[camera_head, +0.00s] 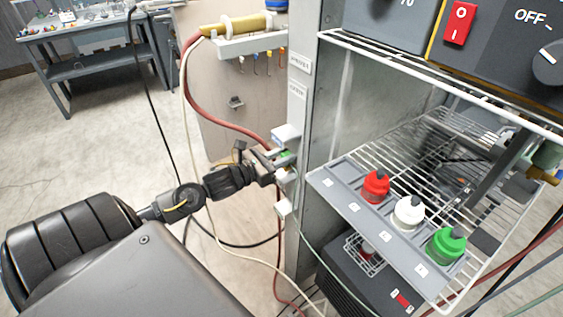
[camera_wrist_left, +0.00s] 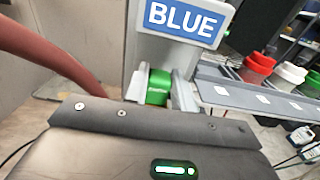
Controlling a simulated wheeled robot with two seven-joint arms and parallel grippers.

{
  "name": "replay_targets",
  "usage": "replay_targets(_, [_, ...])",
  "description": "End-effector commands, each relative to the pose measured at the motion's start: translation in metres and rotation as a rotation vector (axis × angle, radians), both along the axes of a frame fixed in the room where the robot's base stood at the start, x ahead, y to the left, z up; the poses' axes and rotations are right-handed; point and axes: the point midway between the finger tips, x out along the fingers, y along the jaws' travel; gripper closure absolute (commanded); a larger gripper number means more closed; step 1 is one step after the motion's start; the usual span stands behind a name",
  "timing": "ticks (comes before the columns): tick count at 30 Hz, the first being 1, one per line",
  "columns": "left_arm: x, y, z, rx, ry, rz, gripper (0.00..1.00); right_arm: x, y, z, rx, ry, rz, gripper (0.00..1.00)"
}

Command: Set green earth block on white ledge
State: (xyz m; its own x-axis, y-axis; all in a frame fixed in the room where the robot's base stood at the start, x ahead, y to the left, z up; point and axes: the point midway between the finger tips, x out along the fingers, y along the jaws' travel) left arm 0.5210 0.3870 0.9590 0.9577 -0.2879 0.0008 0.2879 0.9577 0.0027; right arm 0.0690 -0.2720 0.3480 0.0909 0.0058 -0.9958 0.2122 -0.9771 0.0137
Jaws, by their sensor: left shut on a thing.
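The green earth block (camera_wrist_left: 158,87) sits between the fingers of my left gripper (camera_wrist_left: 160,96) in the left wrist view. In the head view only a small patch of green (camera_head: 285,154) shows at the tips of my left gripper (camera_head: 281,161), beside the grey cabinet post. A small pale ledge (camera_head: 286,134) juts from the post just above the gripper, and another pale ledge (camera_head: 283,209) is below it. In the left wrist view a sign reading BLUE (camera_wrist_left: 182,18) is right above the block. I cannot read which ledge is marked white. My right gripper is out of view.
A wire rack right of the post has a grey front strip (camera_head: 337,190) with red (camera_head: 376,187), white (camera_head: 408,211) and green (camera_head: 446,245) capped pots. A red hose (camera_head: 222,127) and cables hang close to my left arm. A workbench (camera_head: 95,66) stands far left.

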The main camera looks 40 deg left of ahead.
Motion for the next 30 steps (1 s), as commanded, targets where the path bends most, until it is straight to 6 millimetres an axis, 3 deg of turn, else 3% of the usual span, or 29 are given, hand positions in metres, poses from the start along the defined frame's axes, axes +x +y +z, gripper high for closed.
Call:
replay_targets(6, [0.000,0.000,-0.025,-0.003,0.002,0.002,1.00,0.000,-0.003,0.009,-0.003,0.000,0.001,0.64])
replay_targets(18, [-0.001,0.000,-0.033,-0.001,0.000,0.000,1.00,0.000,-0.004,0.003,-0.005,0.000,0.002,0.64])
replay_targets(19, [-0.001,0.000,-0.031,-0.001,0.001,0.000,0.71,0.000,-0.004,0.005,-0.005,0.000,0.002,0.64])
replay_targets(23, [-0.001,0.000,-0.031,-0.001,0.001,0.000,0.54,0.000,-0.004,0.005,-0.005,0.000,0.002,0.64])
replay_targets(30, [-0.001,0.000,-0.031,-0.001,0.001,0.000,0.53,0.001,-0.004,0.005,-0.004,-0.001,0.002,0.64])
